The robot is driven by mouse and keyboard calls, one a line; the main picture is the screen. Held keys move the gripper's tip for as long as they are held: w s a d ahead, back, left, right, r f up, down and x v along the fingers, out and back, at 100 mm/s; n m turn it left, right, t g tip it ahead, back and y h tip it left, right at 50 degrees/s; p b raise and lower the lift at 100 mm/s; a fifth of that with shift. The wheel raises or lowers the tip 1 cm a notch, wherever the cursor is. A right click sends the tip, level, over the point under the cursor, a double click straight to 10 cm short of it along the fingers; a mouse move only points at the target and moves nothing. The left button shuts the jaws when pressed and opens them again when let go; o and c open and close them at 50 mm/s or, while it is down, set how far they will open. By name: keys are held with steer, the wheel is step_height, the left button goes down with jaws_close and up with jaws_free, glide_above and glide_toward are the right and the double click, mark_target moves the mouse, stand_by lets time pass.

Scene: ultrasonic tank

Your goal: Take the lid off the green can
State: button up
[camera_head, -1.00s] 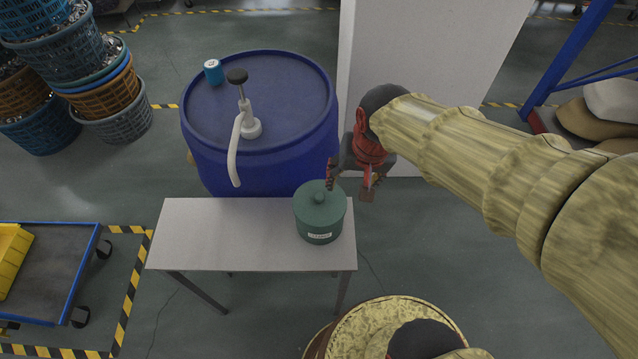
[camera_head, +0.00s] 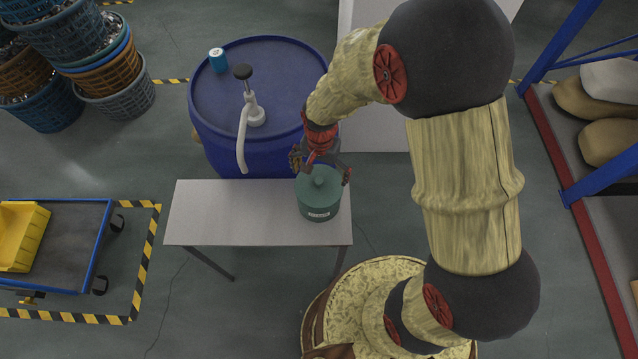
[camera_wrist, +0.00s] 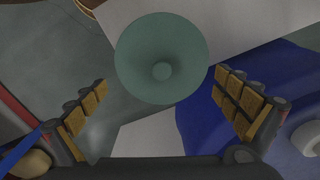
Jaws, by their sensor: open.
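The green can (camera_head: 319,203) stands upright at the right end of a small grey table. Its green lid (camera_head: 318,182) is on top, with a round knob in the middle. In the wrist view the lid (camera_wrist: 150,82) shows from above as a green disc with its knob near the centre. My gripper (camera_head: 320,170) is just above and behind the lid, with its fingers spread. In the wrist view my gripper (camera_wrist: 165,105) is open and empty, with one padded finger on each side of the lid's lower part. I cannot tell whether either finger touches the lid.
A large blue drum (camera_head: 270,100) with a white hand pump (camera_head: 253,112) and a small blue can (camera_head: 218,60) stands behind the table. The table (camera_head: 230,215) is bare left of the can. A cart with a yellow bin (camera_head: 20,235) is far left.

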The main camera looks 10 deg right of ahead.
mark_target(320, 182)
steer(key=shift+a+f, duration=0.15)
steer(key=shift+f, duration=0.85)
steer(key=shift+a+f, duration=0.1)
steer(key=shift+f, duration=0.85)
steer(key=shift+c, duration=0.8)
steer(key=c, duration=1.3)
steer(key=shift+s+d, duration=0.1)
steer(key=shift+s, duration=0.15)
steer(key=c, duration=1.1)
steer(key=shift+f, duration=0.1)
jaws_close()
